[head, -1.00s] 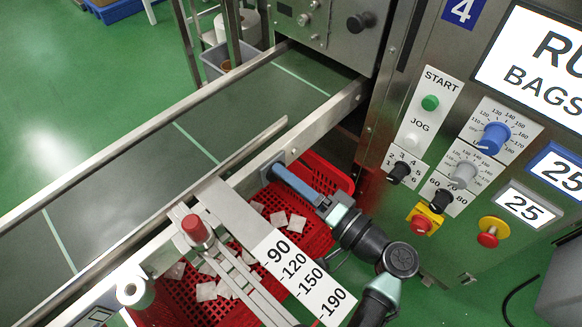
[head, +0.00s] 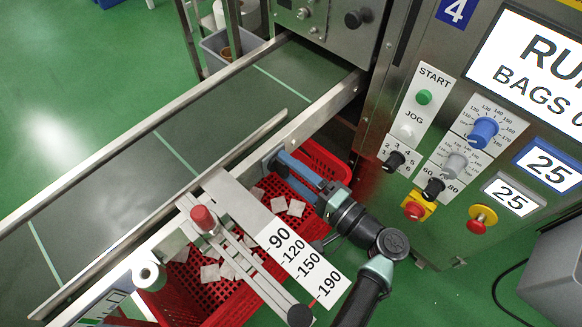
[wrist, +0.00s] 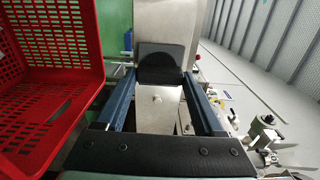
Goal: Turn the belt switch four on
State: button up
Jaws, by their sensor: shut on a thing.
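The belt switch shows in the wrist view as a dark block-like knob (wrist: 160,62) on a pale metal face. My gripper (wrist: 160,76) has its two blue fingers on either side of this knob and is shut on it. The green conveyor belt (head: 218,112) with pale cross stripes runs along that rail.
Red crates (head: 325,162) with several teabags stand below my gripper. A metal bracket with a red knob (head: 203,218) and a number scale (head: 300,265) is close on the left. The control panel with buttons and dials (head: 425,97) stands to the right.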

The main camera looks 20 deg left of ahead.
jog(key=o, duration=1.4)
jog(key=shift+d, duration=0.15)
jog(key=p+v, duration=0.1)
jog(key=v, duration=1.1)
jog(key=shift+s+d, duration=0.2)
jog(key=shift+d, duration=0.15)
